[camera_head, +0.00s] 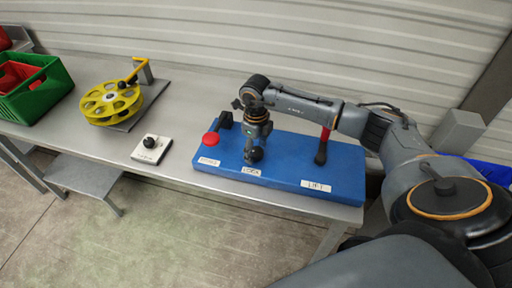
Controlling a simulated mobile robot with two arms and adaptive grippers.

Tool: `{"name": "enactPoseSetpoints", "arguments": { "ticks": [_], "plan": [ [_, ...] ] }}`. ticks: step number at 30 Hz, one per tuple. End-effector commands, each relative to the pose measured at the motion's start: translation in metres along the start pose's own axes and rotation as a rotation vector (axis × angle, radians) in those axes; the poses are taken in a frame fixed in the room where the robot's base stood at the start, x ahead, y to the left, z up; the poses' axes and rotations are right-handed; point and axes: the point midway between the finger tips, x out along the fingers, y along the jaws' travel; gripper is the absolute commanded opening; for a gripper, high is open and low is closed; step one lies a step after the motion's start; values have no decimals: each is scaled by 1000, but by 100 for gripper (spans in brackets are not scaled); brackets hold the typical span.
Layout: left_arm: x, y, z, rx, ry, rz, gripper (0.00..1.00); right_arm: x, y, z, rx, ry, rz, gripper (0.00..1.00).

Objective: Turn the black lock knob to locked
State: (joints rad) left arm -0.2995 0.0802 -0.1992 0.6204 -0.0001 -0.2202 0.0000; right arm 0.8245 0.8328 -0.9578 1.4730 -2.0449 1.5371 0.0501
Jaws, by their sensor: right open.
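The blue panel (305,178) lies on the metal table. The black lock knob (257,154) is on the panel, above a small white label (251,171) near its front edge. My right gripper (252,152) points down at the knob from above, and is open. Its fingers are right at the knob and partly cover it. I cannot tell whether they touch it or which way the knob is turned. My left gripper is not in view.
On the panel are a red button (211,138) at left and a lever with a red grip (325,133) right of my gripper. A white box with a black knob (150,146), a yellow reel (108,102) and a green crate (40,92) stand to the left.

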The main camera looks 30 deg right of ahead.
Motion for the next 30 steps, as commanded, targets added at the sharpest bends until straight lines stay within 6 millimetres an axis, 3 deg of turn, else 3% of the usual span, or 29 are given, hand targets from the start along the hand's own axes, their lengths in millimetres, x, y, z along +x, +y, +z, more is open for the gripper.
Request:
{"name": "enactPoseSetpoints", "arguments": {
  "ticks": [3, 11, 20, 30],
  "plan": [
    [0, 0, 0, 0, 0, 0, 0, 0, 0, 0, 0, 0, 0, 65],
    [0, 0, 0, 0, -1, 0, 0, 0, 0, 0, 0, 1, 1, 13],
    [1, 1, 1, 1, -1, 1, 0, 0, 0, 0, 30, 1, 0, 13],
    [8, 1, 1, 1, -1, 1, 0, 1, 0, 0, 235, 2, 0, 13]
  ]
}}
